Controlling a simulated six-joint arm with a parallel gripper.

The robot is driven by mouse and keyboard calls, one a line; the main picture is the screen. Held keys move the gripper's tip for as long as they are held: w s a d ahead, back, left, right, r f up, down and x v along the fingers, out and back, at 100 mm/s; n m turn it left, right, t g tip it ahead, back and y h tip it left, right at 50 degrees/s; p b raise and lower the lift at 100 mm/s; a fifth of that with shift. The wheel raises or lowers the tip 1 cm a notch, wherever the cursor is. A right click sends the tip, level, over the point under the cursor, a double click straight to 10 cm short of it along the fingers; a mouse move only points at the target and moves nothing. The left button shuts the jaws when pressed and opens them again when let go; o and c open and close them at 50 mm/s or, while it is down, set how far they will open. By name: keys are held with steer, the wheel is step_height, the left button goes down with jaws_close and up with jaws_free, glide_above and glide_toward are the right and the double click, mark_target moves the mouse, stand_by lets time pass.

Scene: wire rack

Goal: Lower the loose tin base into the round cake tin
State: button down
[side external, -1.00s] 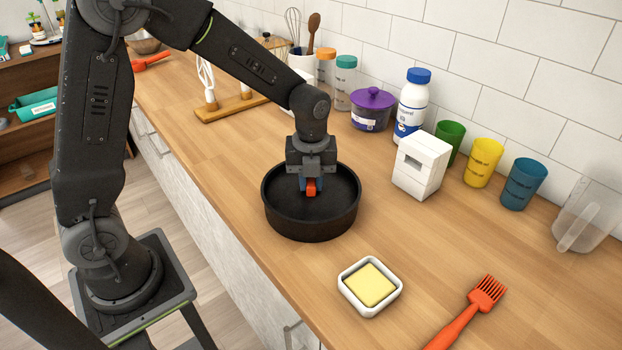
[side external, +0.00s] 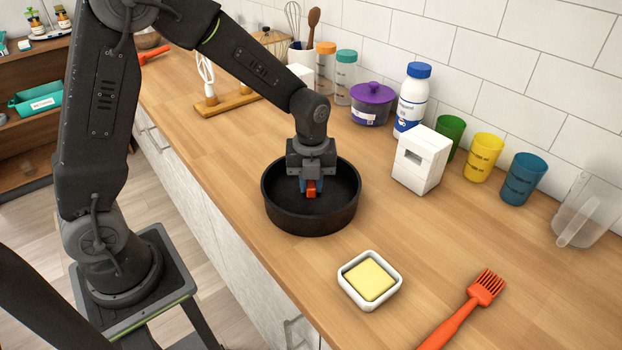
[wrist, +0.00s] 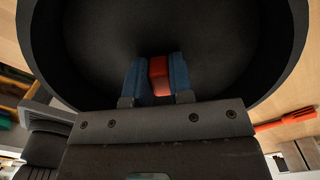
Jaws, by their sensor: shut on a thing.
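The round black cake tin (side external: 312,222) stands upright on the worktop, and its dark wall curves round the wrist view (wrist: 285,75). My gripper (side external: 311,187) points down inside the tin's outline. Its two blue fingers (wrist: 160,78) are shut on a red block (wrist: 159,68), which looks like the grip of the loose tin base. A dark flat surface (wrist: 95,45) lies under the block, within the tin wall. It is black on black, so I cannot tell the base's edge from the tin floor, or whether the base touches the floor.
A white dish with a yellow block (side external: 370,280) and an orange brush (side external: 465,310) lie in front of the tin. A white box (side external: 420,160), a purple pot (side external: 372,103), a bottle (side external: 412,100) and coloured cups (side external: 483,157) stand along the wall.

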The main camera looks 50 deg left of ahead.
steer(key=shift+f, duration=0.85)
stand_by(1.0)
steer(key=c, duration=0.6)
jaws_free()
steer(key=shift+r, duration=3.5)
